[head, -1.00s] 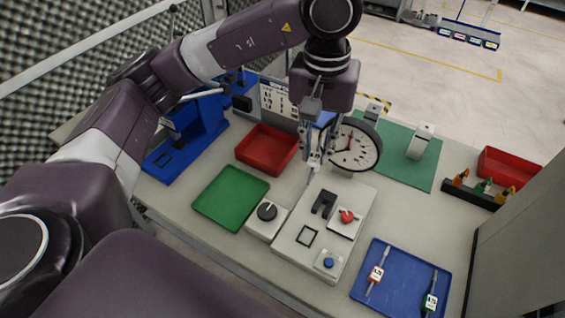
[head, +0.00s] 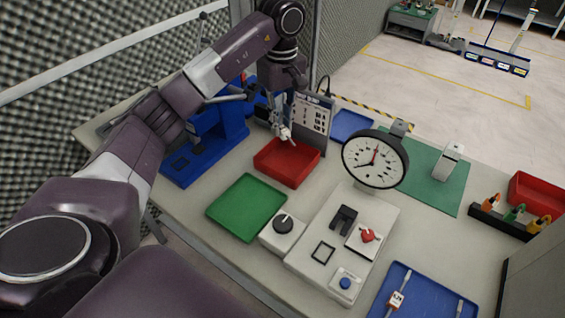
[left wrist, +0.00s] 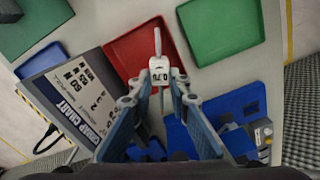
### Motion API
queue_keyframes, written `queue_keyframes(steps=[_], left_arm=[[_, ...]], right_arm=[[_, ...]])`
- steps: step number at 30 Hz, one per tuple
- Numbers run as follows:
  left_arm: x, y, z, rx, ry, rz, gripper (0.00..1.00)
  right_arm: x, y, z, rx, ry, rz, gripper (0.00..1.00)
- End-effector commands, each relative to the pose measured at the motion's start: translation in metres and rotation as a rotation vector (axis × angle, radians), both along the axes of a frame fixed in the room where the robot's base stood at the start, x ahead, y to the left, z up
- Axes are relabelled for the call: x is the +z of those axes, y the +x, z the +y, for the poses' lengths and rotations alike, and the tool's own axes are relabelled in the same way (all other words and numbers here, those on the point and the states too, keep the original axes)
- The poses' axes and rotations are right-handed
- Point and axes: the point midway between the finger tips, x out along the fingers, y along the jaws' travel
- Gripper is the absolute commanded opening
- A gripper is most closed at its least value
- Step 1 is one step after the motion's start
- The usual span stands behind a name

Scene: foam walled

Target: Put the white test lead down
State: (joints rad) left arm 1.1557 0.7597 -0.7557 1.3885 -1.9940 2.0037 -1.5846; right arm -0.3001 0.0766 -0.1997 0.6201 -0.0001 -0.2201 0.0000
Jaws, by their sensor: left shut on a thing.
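My left gripper (head: 284,128) is over the back part of the red tray (head: 287,163). It is shut on the white test lead (head: 288,137), which has a pale rod and a white labelled block. In the left wrist view the lead (left wrist: 159,70) sits between the fingertips (left wrist: 160,84), its rod pointing away over the red tray (left wrist: 128,49). The lead looks held above the tray; the exact gap is hard to tell. My right gripper is not in view.
A grip chart board (head: 312,118) stands right behind the red tray. A blue fixture (head: 212,140) is left of it and a green tray (head: 246,207) in front. A dial gauge (head: 375,158) stands to the right. A blue tray (head: 425,292) holds other leads.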

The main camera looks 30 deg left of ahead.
Motion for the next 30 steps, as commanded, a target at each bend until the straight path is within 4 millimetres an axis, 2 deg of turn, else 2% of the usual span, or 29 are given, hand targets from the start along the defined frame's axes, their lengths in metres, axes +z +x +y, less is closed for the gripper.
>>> queue_keyframes(steps=[3,9,19,24,30], left_arm=[[-0.032,-0.002,0.000,0.000,0.000,0.008,0.00],[-0.077,-0.001,-0.001,-0.001,-0.001,0.004,0.00],[-0.106,-0.001,-0.001,-0.002,0.000,0.002,0.00],[-0.132,-0.001,-0.001,-0.001,-0.001,0.003,0.00],[-0.138,0.000,0.000,-0.002,0.000,-0.001,0.00]], right_arm=[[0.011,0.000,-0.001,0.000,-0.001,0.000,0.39],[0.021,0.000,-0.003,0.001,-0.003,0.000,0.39],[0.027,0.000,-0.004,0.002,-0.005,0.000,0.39],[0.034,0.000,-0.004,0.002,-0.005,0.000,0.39],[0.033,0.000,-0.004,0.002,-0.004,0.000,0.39]])
